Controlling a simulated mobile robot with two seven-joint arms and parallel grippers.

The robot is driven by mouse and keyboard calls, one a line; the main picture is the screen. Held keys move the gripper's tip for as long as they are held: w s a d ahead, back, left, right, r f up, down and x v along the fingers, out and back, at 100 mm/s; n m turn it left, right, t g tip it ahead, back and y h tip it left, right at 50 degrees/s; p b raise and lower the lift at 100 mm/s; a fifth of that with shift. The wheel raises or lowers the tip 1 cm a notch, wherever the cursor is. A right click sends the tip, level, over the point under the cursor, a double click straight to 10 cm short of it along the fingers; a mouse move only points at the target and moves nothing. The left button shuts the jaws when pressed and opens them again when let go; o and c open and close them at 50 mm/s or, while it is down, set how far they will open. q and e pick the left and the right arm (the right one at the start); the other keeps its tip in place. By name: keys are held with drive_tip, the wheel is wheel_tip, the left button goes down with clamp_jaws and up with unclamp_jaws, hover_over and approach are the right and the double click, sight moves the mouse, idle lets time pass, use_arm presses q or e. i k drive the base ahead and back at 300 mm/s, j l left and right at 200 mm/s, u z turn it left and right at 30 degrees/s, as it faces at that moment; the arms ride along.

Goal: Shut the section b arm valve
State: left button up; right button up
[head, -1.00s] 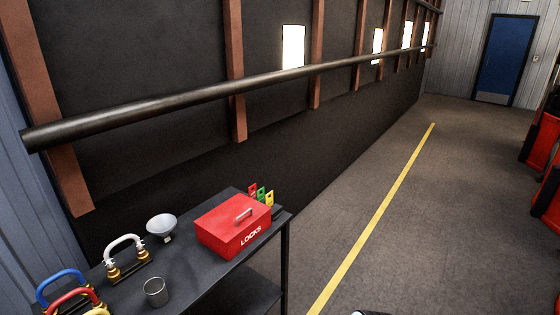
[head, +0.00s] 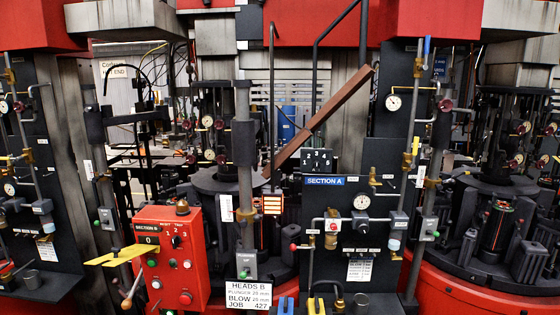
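A red control box (head: 170,262) labelled SECTION B stands left of centre, with a display reading 0, buttons and knobs. A yellow flat piece (head: 115,257) sticks out at its left side. I cannot tell which fitting is the section b arm valve. A dark panel at the left edge carries pipes and a brass fitting (head: 28,157); its section label is not visible. Right of centre, a panel with a blue SECTION A sign (head: 325,181) has a gauge, a yellow handle (head: 415,146) and, higher up, a blue handle (head: 426,47). Neither gripper is in view.
A brown slanted beam (head: 320,118) crosses the centre. Dark round mould machinery (head: 490,225) stands right, above a red curved base (head: 455,284).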

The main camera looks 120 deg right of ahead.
sight(222, 160)
drive_tip(key=z, duration=3.8)
drive_tip(key=j+z, duration=0.15)
drive_tip(key=z, duration=1.3)
drive_tip(key=j+z, duration=0.25)
drive_tip(key=k+j+z, duration=0.3)
drive_tip(key=j+z, duration=0.25)
drive_tip(key=k+j+z, duration=0.15)
drive_tip(key=j+z, duration=0.25)
drive_tip(key=k+j+z, duration=0.15)
drive_tip(key=z, duration=0.25)
drive_tip(key=k+j+z, duration=0.15)
drive_tip(key=z, duration=0.25)
drive_tip(key=k+j+z, duration=0.15)
drive_tip(key=k+z, duration=0.15)
drive_tip(key=k, duration=0.2)
drive_tip(key=k+z, duration=0.3)
drive_tip(key=k, duration=0.2)
drive_tip(key=k+u, duration=0.2)
drive_tip(key=k, duration=0.3)
drive_tip(key=k+j+u, duration=0.15)
drive_tip(key=k, duration=0.35)
